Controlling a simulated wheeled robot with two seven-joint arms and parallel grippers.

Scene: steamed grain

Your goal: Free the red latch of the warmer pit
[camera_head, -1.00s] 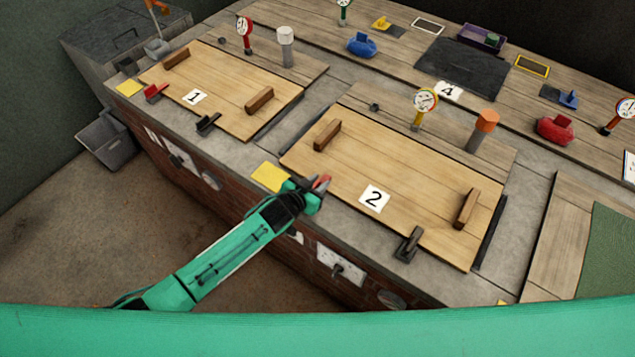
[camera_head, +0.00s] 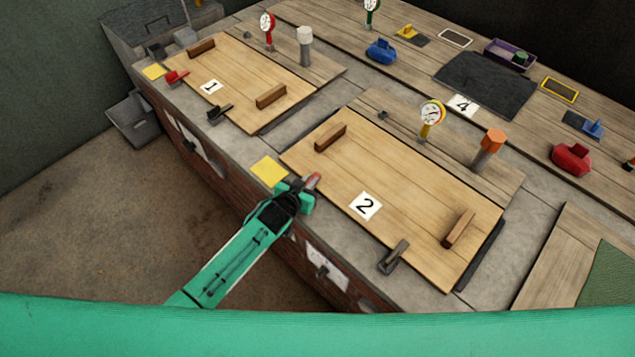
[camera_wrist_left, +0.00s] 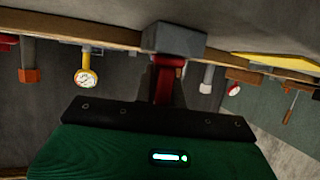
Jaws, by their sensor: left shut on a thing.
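My left gripper (camera_head: 308,186) is at the near left corner of the wooden lid marked 2 (camera_head: 400,200). It is shut on a red latch (camera_head: 314,178), mostly hidden by the gripper in the head view. In the left wrist view the red latch (camera_wrist_left: 168,75) stands between the fingers, against a grey block (camera_wrist_left: 173,38). A second red latch (camera_head: 176,76) sits at the near left corner of the lid marked 1 (camera_head: 235,85), apart from my gripper. My right gripper is out of view.
A yellow square (camera_head: 269,169) lies just left of my gripper. Dark latches sit at the near edges of lid 2 (camera_head: 393,257) and lid 1 (camera_head: 219,113). A yellow gauge (camera_head: 431,113) and an orange-capped post (camera_head: 489,147) stand behind lid 2. The brick front drops to open floor.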

